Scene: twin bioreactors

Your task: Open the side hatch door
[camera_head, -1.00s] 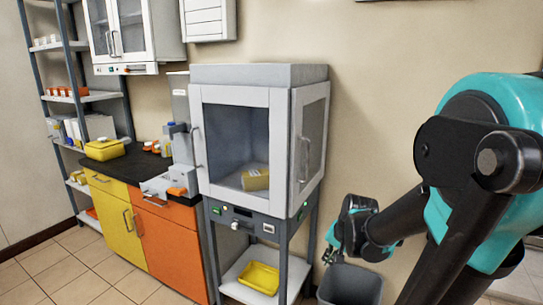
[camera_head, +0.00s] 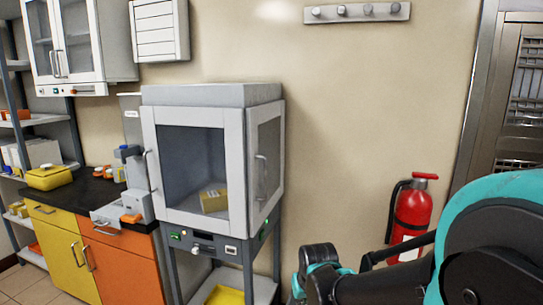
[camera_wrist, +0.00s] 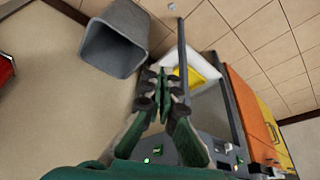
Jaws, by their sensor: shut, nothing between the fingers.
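The side hatch door (camera_head: 265,135) is the framed glass panel on the right side of the grey and white chamber (camera_head: 210,95). It looks shut and has a vertical handle (camera_head: 260,178). The front door, with its own handle (camera_head: 150,170) at the left, also looks shut. My gripper (camera_wrist: 163,85) is shut and empty in the wrist view. In the head view my wrist is low and to the right of the chamber, below the hatch handle and apart from it; the fingertips are not clear there.
A grey bin (camera_wrist: 115,40) and a yellow tray (camera_wrist: 190,72) on the stand's lower shelf show in the wrist view. A red fire extinguisher (camera_head: 410,213) is at the wall to the right. Wall right of the hatch is clear. Orange and yellow cabinets (camera_head: 122,272) stand left.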

